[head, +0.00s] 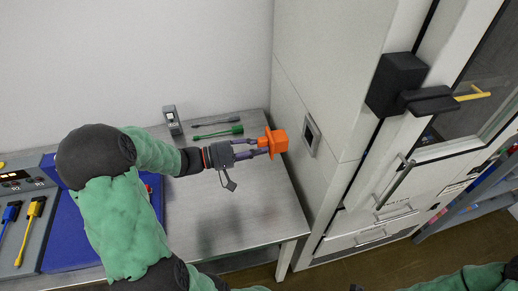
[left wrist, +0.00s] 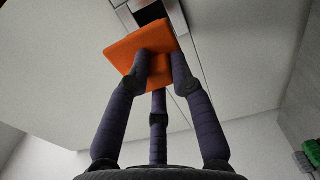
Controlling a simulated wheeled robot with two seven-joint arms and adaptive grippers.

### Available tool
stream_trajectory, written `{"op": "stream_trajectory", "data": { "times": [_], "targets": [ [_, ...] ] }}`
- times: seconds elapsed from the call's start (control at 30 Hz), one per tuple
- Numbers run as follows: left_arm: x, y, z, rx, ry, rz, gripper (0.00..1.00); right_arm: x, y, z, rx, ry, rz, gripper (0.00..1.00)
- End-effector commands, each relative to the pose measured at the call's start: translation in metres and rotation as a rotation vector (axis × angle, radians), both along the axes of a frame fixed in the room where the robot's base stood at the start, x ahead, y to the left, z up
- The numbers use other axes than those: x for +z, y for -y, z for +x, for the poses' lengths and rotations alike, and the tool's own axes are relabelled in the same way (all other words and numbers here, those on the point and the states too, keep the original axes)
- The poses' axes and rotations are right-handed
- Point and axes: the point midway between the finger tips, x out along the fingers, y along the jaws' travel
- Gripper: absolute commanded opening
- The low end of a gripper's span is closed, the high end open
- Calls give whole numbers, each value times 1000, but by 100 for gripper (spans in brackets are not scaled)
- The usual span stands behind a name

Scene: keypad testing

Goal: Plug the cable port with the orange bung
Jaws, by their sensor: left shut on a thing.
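The orange bung (head: 274,141) is a square-flanged block, held above the table in front of the side of the pale cabinet. My left gripper (head: 262,147) is shut on it; the left wrist view shows the fingers (left wrist: 159,78) against the orange bung (left wrist: 130,48). The cable port (head: 311,135) is a grey-framed square on the cabinet side, just right of the bung, with a visible gap between them in the head view. In the left wrist view the dark port opening (left wrist: 150,12) shows beyond the bung, partly hidden by it. My right gripper is out of view.
The metal table (head: 235,225) is mostly bare at its front. A green tool (head: 218,132), a dark tool (head: 214,122) and a small grey device (head: 172,119) lie at its back. A black latch (head: 397,84) juts from the cabinet. Blue and yellow connectors (head: 31,220) are at far left.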

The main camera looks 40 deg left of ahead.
Motion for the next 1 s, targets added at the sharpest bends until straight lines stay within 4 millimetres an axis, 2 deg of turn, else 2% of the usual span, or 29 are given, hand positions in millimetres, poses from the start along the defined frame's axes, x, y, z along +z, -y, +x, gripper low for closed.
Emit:
{"op": "stream_trajectory", "data": {
  "times": [0.1,0.7,1.0],
  "targets": [
    [-2,1,0,-1,12,14,0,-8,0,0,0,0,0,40],
    [-1,32,37,-3,10,12,0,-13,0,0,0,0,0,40],
    [-1,37,44,0,10,13,0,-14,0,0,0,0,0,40]
  ]
}}
